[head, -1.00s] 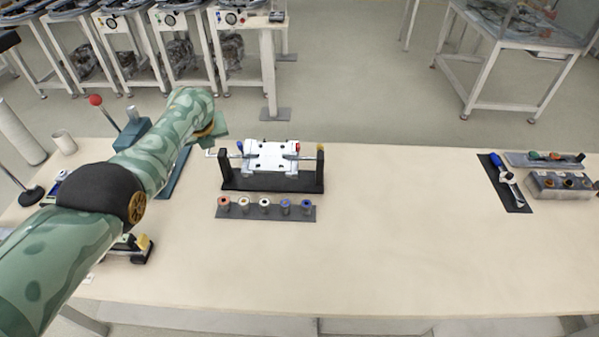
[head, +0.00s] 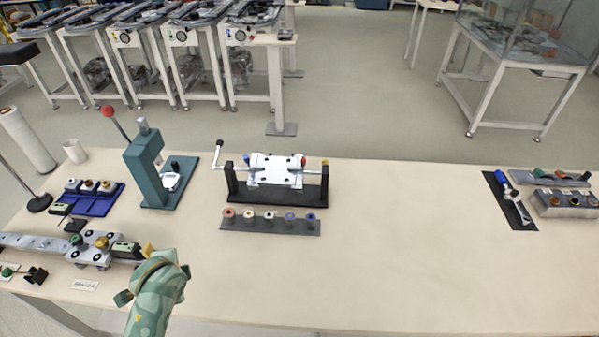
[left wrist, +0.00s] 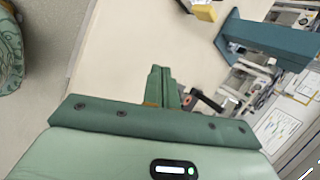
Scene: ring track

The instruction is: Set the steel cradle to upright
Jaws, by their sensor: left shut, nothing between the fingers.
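The steel cradle (head: 277,171) is a pale metal plate with clamps, carried on a shaft between two black posts (head: 232,182). Its broad face shows towards the head camera; I cannot tell its exact angle. A crank (head: 217,162) with a black knob stands up at the left end of the shaft. My left gripper (head: 126,298) is low at the front left of the table, well apart from the cradle and crank. The left wrist view shows its green fingers (left wrist: 160,88) shut and empty. My right gripper is not in view.
A strip of several coloured plugs (head: 270,220) lies in front of the cradle. A teal press (head: 145,168) with a red-knobbed lever stands to its left. A metal block fixture (head: 95,248) is beside my left gripper. The table's middle right is clear.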

